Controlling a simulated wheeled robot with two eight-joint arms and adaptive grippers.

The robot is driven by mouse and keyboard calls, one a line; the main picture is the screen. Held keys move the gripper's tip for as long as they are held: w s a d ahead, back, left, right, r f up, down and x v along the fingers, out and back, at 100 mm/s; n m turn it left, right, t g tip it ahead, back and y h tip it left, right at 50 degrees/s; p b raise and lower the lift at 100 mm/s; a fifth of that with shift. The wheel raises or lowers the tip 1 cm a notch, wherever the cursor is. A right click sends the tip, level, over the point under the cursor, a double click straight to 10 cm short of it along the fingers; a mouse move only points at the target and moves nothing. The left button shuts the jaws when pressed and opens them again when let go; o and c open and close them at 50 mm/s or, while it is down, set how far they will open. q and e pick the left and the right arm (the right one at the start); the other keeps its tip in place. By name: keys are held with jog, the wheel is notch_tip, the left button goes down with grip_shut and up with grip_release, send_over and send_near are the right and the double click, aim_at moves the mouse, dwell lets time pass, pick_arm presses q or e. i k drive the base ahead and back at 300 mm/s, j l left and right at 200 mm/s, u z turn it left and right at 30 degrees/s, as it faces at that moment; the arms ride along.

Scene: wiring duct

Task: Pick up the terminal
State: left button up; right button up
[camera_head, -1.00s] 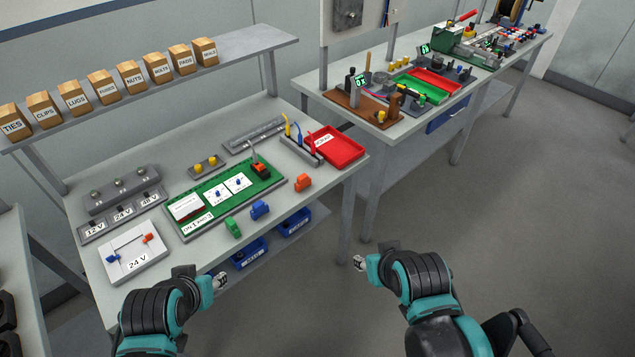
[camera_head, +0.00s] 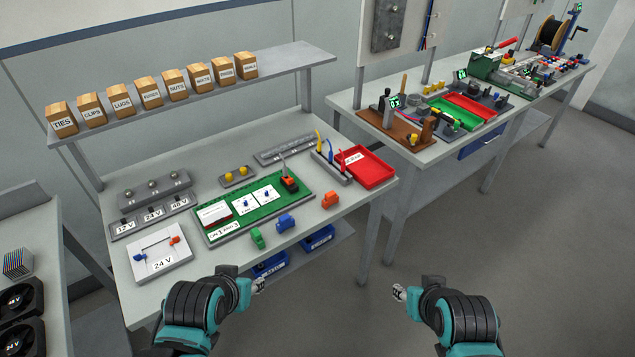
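Three small blocks that look like terminals stand along the front of the near table: a green one (camera_head: 257,238), a blue one (camera_head: 286,222) and an orange one (camera_head: 330,199). Which one the task means I cannot tell. My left gripper (camera_head: 259,286) is in front of the table's front edge, below the green block in the picture and apart from it. My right gripper (camera_head: 398,292) is over the floor to the right of the table, away from all blocks. Both grippers look empty, but their fingers are too small to judge.
A green board (camera_head: 268,210) with cards and an orange-black device lies behind the blocks. A white 24 V panel (camera_head: 158,253) is at left, a red tray (camera_head: 366,166) at right. Blue bins (camera_head: 270,266) sit under the table. Labelled boxes (camera_head: 122,105) line a shelf. Floor at right is clear.

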aim_at(331, 197)
jog(key=i+z, duration=0.5)
jog(key=i+j+z, duration=0.15)
jog(key=z, duration=0.3)
jog(key=i, duration=0.1)
